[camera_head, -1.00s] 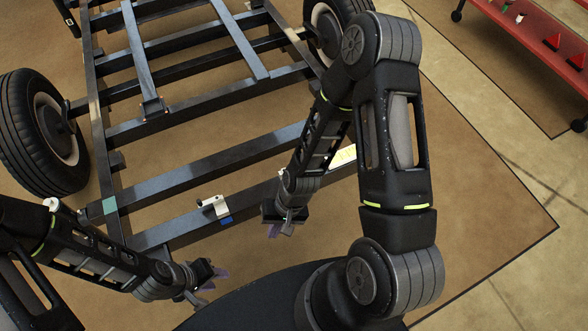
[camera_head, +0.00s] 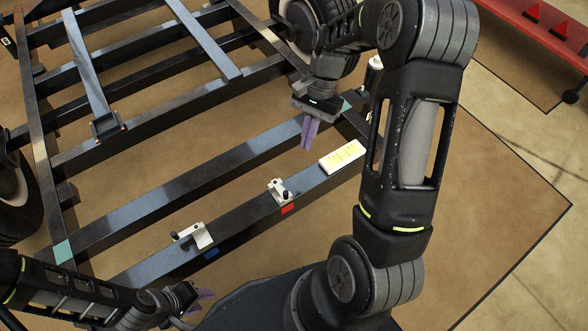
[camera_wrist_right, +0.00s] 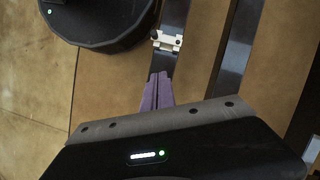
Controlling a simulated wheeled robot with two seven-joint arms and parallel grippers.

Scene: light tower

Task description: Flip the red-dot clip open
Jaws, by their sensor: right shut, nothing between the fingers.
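The red-dot clip (camera_head: 278,188) is a small white bracket with a dark knob, on the front dark beam of the frame. A red mark (camera_head: 288,209) is on the beam's side just below it. I cannot tell whether its latch is open. My right gripper (camera_head: 309,138), with purple fingers, is shut and empty, up and right of this clip and apart from it. In the right wrist view a white clip (camera_wrist_right: 167,41) sits on a beam beyond the shut fingertips (camera_wrist_right: 159,75); no colour mark shows there. My left gripper (camera_head: 203,296) is low, in front of the beam.
A second white clip (camera_head: 196,235) with a blue mark (camera_head: 211,252) sits further left on the same beam. A white box with yellow marking (camera_head: 342,156) is on the beam to the right. A red bench (camera_head: 535,25) stands at the upper right. Brown mat is clear at the right.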

